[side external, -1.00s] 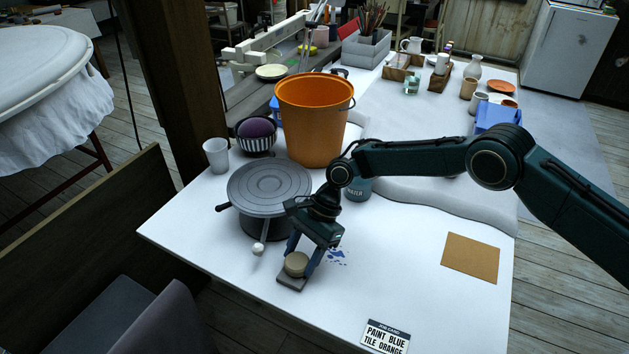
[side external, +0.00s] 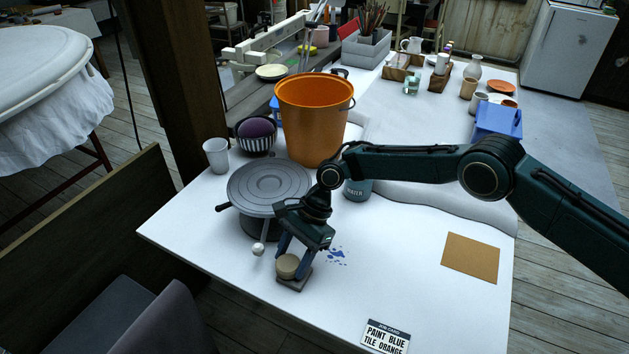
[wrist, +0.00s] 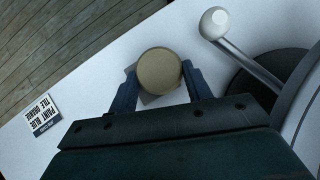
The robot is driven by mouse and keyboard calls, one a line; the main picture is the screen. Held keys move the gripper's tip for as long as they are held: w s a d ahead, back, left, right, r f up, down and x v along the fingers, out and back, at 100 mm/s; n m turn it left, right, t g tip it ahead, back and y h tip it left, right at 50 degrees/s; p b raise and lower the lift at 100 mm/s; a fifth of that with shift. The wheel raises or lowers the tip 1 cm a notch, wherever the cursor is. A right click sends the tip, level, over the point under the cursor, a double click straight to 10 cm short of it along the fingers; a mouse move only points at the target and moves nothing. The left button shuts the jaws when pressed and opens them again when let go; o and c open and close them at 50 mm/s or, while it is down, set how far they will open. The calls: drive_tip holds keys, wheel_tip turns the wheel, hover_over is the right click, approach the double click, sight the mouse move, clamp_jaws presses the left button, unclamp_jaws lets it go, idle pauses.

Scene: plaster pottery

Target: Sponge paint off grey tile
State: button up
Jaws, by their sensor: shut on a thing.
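A round beige sponge (side external: 288,266) is held between the fingers of my gripper (side external: 290,262). The gripper is shut on it, low over the grey tile (side external: 296,283) at the table's front left. In the wrist view the sponge (wrist: 159,70) covers most of the tile (wrist: 173,97), and only corners of the tile show. The sponge appears to be on the tile; its underside is hidden, so contact is unclear. I cannot see whether paint is on the tile.
A banding wheel (side external: 268,186) stands close behind the gripper, its white-knobbed handle (side external: 258,249) near the fingers. An orange bucket (side external: 313,120) and a water jar (side external: 357,189) stand farther back. A job card (side external: 386,337) and brown board (side external: 470,258) lie right; table between them is clear.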

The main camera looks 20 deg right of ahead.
sight(307, 271)
drive_tip(key=shift+s+a, duration=0.1)
drive_tip(key=shift+s, duration=0.15)
drive_tip(key=shift+s+a, duration=0.1)
drive_tip(key=shift+s, duration=0.35)
drive_tip(key=shift+s, duration=0.1)
drive_tip(key=shift+s+d+f, duration=0.2)
drive_tip(key=shift+s+d, duration=0.3)
drive_tip(key=shift+d, duration=0.1)
drive_tip(key=shift+w+d, duration=0.15)
drive_tip(key=shift+d, duration=0.65)
drive_tip(key=shift+w, duration=0.1)
drive_tip(key=shift+w+d+r, duration=0.1)
drive_tip(key=shift+w+r, duration=0.1)
drive_tip(key=shift+w, duration=0.55)
